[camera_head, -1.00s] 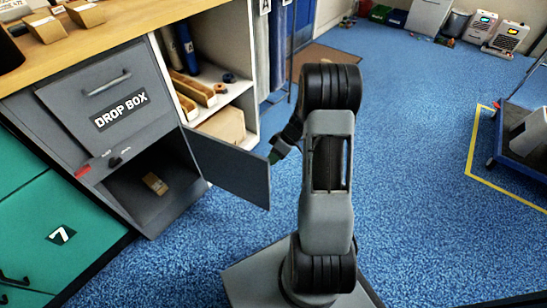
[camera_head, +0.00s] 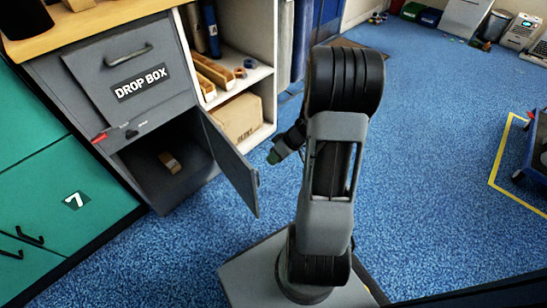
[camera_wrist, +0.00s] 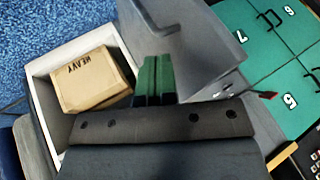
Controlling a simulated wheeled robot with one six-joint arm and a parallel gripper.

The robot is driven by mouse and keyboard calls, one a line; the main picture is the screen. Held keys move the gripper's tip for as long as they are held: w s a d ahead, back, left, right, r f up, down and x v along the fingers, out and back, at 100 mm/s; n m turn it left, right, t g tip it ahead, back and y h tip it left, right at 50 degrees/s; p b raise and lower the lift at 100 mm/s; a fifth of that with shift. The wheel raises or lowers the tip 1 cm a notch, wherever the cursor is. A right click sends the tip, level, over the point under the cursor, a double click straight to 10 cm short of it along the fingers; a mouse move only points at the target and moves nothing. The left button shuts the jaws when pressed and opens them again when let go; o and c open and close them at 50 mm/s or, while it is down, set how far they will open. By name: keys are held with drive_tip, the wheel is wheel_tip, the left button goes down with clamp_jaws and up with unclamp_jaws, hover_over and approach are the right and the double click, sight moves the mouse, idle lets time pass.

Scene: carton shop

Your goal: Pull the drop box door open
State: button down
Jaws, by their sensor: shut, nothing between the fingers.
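The grey drop box (camera_head: 92,82) with its "DROP BOX" label stands at the left in the head view. Its lower door (camera_head: 232,168) is swung out wide on the right side of the opening. A small brown packet (camera_head: 169,162) lies inside the compartment. My gripper (camera_head: 274,157) is just right of the door, partly hidden behind my arm. In the wrist view my gripper's green fingers (camera_wrist: 154,78) are together and empty, in front of a grey panel (camera_wrist: 190,45) that looks like the door. I cannot tell whether they touch it.
An open shelf unit (camera_head: 262,75) with a cardboard box (camera_head: 237,118) stands behind the door. Teal lockers (camera_head: 50,190) are at the left. A blue cart (camera_head: 535,150) stands at the right edge. The blue carpet between is clear.

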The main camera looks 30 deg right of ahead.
drive_tip(key=d+f+p+v, duration=0.1)
drive_tip(key=d+p+v, duration=0.1)
drive_tip(key=v, duration=1)
drive_tip(key=shift+d+f+p, duration=0.2)
drive_tip(key=shift+d+p, duration=0.05)
drive_tip(key=shift+p, duration=0.35)
drive_tip(key=s+a+r+m+h+p, duration=0.1)
drive_tip(key=s+a+r+h+p, duration=0.1)
drive_tip(key=a+r+p, duration=0.4)
drive_tip(key=s+a+r+m+h+p, duration=0.1)
drive_tip(key=a+r+p, duration=0.6)
drive_tip(key=r+p, duration=0.9)
drive_tip(key=s+a+r+m+h+p, duration=0.2)
drive_tip(key=a+r+p, duration=0.4)
drive_tip(key=r, duration=1.7)
drive_tip(key=s+h+p, duration=0.1)
drive_tip(key=p, duration=0.4)
drive_tip(key=shift+a+t+h, duration=0.2)
drive_tip(key=shift+t+h, duration=0.1)
drive_tip(key=shift+h, duration=0.1)
